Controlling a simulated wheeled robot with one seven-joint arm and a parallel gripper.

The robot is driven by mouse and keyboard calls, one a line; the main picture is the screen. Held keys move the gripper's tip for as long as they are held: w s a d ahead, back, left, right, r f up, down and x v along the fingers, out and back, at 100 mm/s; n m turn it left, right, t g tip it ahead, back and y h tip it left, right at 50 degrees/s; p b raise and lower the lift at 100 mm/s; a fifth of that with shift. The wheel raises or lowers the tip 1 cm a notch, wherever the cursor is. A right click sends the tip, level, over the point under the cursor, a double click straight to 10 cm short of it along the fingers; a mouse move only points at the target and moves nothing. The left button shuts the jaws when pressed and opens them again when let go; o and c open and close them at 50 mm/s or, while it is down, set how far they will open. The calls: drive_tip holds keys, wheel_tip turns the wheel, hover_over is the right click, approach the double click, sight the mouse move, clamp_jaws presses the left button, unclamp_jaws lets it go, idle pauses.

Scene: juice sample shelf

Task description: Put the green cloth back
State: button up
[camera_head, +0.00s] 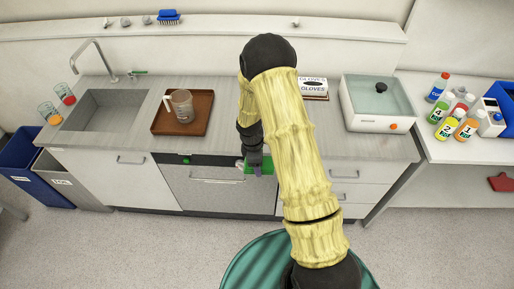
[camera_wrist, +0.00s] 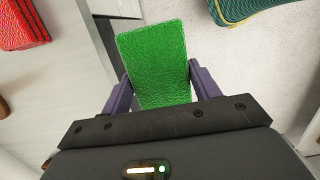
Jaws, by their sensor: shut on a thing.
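The green cloth (camera_wrist: 152,62) is a bright, textured, flat rectangle between the two purple fingers of my gripper (camera_wrist: 160,78) in the wrist view. My gripper is shut on it, with a finger at each side edge. In the head view the green cloth (camera_head: 267,165) is mostly hidden by my arm. There my gripper (camera_head: 256,170) hangs in front of the counter's cabinet fronts, below the worktop edge.
The counter holds a sink (camera_head: 105,112), a brown tray (camera_head: 200,128) with a glass jug (camera_head: 181,105), a gloves box (camera_head: 314,86) and a white water bath (camera_head: 350,118). Bottles (camera_head: 448,128) stand on the right table. A red cloth (camera_head: 501,182) is at far right.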

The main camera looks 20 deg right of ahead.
drive_tip(key=f+m, duration=0.1)
drive_tip(key=m, duration=0.2)
drive_tip(key=s+f+m+b, duration=0.1)
drive_tip(key=m, duration=0.2)
drive_tip(key=f+m+g+y, duration=0.1)
drive_tip(key=m, duration=0.2)
drive_tip(key=shift+s+f+m+b, duration=0.15)
drive_tip(key=shift+f+m+b, duration=0.15)
drive_tip(key=shift+f, duration=0.05)
drive_tip(key=m, duration=0.1)
drive_tip(key=f+m, duration=0.1)
drive_tip(key=m, duration=0.3)
drive_tip(key=shift+s+f+y+b, duration=0.15)
drive_tip(key=shift+s+y+b, duration=0.1)
drive_tip(key=shift+y+b, duration=0.05)
